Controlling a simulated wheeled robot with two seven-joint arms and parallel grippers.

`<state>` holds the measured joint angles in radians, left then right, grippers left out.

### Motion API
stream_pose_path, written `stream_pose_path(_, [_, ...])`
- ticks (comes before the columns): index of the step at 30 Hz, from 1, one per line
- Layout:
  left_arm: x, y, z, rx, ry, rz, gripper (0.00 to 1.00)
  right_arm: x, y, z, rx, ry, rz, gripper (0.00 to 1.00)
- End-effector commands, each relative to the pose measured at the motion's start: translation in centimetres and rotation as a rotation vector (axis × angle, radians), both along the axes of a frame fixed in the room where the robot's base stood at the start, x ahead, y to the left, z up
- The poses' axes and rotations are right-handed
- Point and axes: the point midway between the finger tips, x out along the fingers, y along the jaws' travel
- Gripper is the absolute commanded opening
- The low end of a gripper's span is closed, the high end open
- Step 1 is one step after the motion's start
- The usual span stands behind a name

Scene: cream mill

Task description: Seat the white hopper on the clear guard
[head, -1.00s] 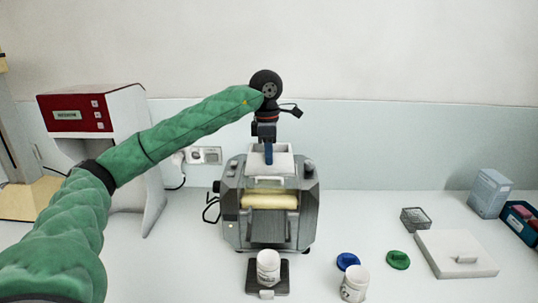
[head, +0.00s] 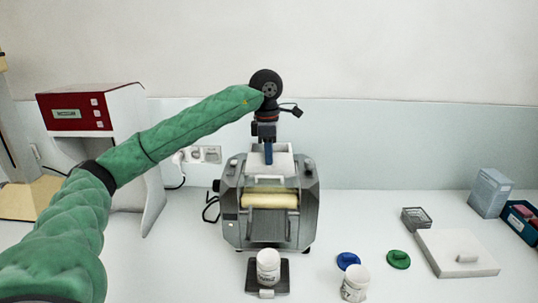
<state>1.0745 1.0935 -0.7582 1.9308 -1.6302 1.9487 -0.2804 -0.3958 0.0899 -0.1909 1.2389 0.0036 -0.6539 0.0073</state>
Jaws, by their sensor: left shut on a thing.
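The white hopper (head: 284,163) is at the top of the grey roller mill (head: 232,208), above the cream-coloured roller (head: 270,200). My left gripper (head: 268,155) reaches down to it from above and is shut on it, with blue fingers at its middle. The hopper looks level. I cannot make out the clear guard under it, nor whether the hopper touches it. My right gripper is not in view.
A white jar (head: 268,266) stands on a dark plate before the mill. Another jar (head: 355,283), blue (head: 348,260) and green (head: 398,259) lids, a wire basket (head: 415,219) and a white slab (head: 448,250) are to the right. A red-and-white machine (head: 95,115) stands left.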

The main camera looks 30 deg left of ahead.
Motion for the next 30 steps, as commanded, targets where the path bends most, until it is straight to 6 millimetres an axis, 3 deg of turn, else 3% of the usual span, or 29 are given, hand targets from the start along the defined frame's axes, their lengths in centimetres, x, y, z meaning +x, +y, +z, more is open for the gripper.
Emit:
stream_pose_path(23, [0.01,0.00,-0.28,0.000,0.000,0.000,0.00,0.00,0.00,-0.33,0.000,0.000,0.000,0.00])
stream_pose_path(24, [0.01,0.00,-0.24,0.000,0.000,0.000,0.13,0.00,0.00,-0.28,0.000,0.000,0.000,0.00])
stream_pose_path(27, [0.01,0.00,-0.23,0.000,0.000,0.000,0.33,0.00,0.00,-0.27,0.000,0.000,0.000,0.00])
stream_pose_path(30, [0.01,0.00,-0.24,0.000,0.000,0.000,0.35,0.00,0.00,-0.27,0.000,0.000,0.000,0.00])
